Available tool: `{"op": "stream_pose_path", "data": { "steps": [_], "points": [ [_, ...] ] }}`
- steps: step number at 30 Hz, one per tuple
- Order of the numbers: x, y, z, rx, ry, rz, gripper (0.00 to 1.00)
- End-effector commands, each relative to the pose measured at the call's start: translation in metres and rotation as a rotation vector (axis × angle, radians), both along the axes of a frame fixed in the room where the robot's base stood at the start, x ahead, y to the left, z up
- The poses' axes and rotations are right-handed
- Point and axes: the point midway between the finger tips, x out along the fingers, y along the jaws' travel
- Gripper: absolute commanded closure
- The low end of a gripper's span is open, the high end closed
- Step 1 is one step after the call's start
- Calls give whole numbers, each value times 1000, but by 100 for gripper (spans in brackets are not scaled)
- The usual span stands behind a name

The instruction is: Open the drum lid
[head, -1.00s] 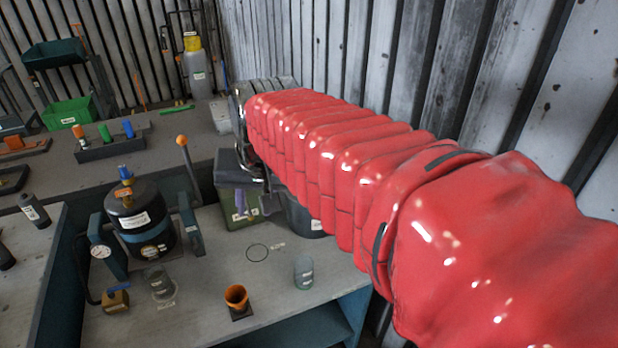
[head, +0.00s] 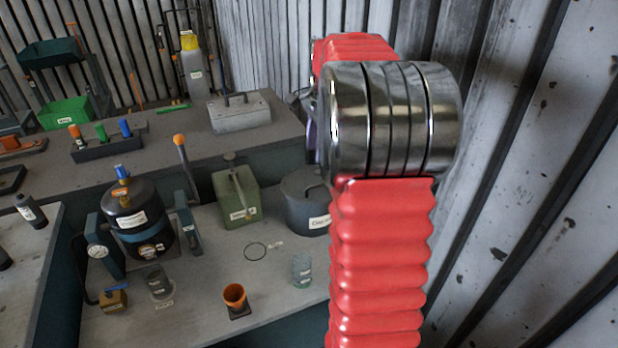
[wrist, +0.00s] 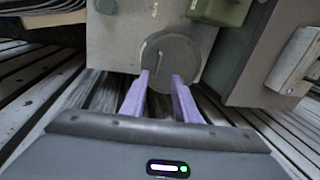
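A dark grey drum (head: 312,212) with a white label stands at the right back of the bench, its right side partly hidden by my arm. Its round lid (head: 303,184) is on top and looks closed. In the wrist view the lid (wrist: 172,62) lies ahead, with a thin bar handle (wrist: 158,58) left of its middle. My gripper (wrist: 161,80) has two purple fingers, spread apart with nothing between them. Their tips overlap the lid's near edge in the picture; I cannot tell the gap. In the head view my arm hides most of the gripper.
A green can (head: 238,196) stands left of the drum. A black pot with a blue top (head: 137,215), an orange cup (head: 235,296) and a glass jar (head: 302,270) are on the bench. A corrugated wall (head: 520,150) rises close on the right.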

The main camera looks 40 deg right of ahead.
Motion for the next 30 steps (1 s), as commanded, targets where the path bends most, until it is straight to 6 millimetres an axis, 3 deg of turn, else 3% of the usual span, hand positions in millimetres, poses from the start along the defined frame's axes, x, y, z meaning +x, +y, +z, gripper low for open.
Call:
{"op": "stream_pose_path", "data": {
  "steps": [5, 20, 30],
  "points": [
    [2, -22, -9, 20, 5, -80, 72],
    [2, -24, -16, 23, 7, -85, 72],
    [10, -26, -58, 23, 7, -85, 72]
  ]
}}
